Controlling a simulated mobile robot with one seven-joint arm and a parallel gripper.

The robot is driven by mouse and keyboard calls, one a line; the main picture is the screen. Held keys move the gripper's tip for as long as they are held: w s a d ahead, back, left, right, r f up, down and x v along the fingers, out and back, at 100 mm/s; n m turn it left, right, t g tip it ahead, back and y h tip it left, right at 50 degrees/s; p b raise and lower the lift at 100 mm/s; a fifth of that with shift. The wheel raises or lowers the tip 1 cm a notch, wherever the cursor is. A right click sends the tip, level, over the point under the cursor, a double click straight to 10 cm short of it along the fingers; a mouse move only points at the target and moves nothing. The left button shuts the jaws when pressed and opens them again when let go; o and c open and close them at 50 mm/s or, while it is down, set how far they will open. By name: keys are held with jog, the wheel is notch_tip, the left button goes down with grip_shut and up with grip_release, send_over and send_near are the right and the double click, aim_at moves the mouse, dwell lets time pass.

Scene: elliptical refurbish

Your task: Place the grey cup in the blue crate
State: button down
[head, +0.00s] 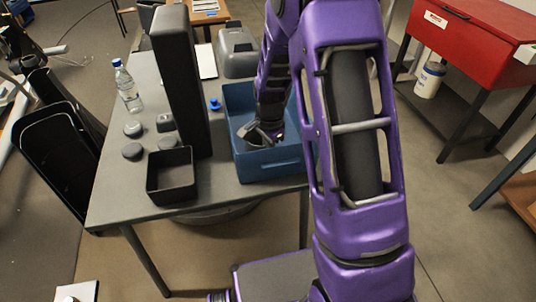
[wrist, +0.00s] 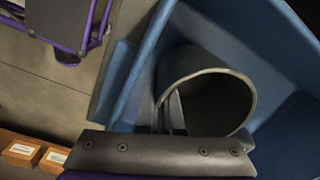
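The grey cup (wrist: 190,62) is inside the blue crate (wrist: 282,25) in the wrist view, with its round mouth facing my camera. My gripper (wrist: 165,112) has its narrow fingers close together at the left side of the cup's rim. One finger is inside the mouth and the other is outside, so it appears shut on the cup's wall. In the head view my gripper (head: 263,136) is down inside the blue crate (head: 268,166) on the table. The cup cannot be clearly made out there. Whether it touches the crate floor is unclear.
The grey table (head: 222,192) also holds a tall black box (head: 180,85), a small black tray (head: 171,187), a water bottle (head: 127,88), several small grey items (head: 132,151) and a grey bin (head: 237,50) behind the crate. A red cabinet (head: 470,40) stands at right.

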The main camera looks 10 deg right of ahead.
jog(key=shift+f, duration=0.25)
jog(key=c, duration=1.3)
grip_release()
jog(key=shift+r, duration=0.1)
jog(key=shift+c, duration=0.2)
notch_tip(320, 180, up, 12)
jog(key=p, duration=0.2)
jog(key=shift+s+r, duration=0.2)
jog(key=shift+d, duration=0.1)
